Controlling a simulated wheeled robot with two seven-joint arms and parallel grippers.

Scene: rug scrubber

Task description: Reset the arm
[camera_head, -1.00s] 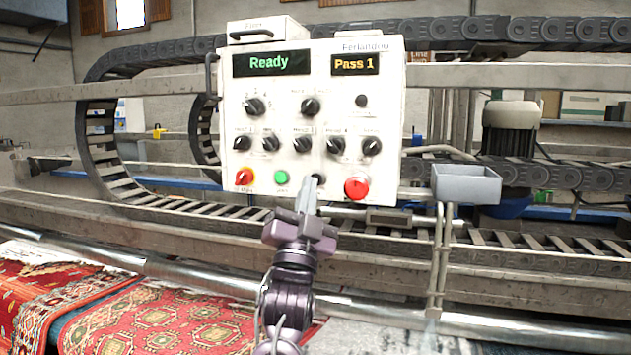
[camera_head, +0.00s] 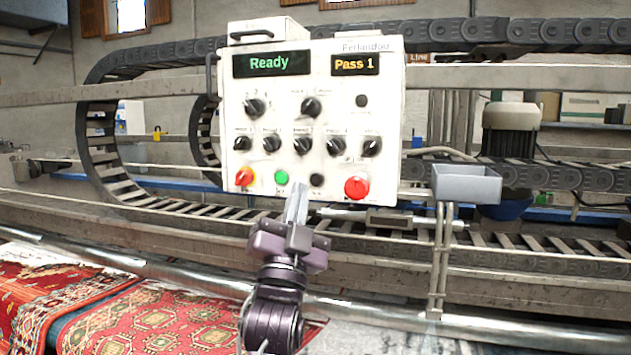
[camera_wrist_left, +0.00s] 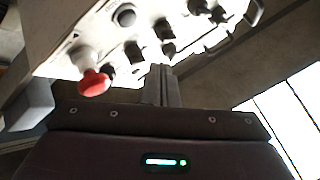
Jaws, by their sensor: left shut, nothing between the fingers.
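The panel's screens read "Ready" and "Pass 1". Its bottom row has a red and yellow knob (camera_head: 244,177), a green button (camera_head: 281,177), a black button (camera_head: 316,180) and a red button (camera_head: 356,187). The red button also shows in the left wrist view (camera_wrist_left: 95,84). My right gripper is not in view.
A grey tray (camera_head: 466,184) is mounted right of the panel. Metal rails and a cable chain (camera_head: 110,165) run behind and beside it. Red patterned rugs (camera_head: 140,318) lie at the lower left. A metal roller (camera_head: 180,280) crosses below the panel.

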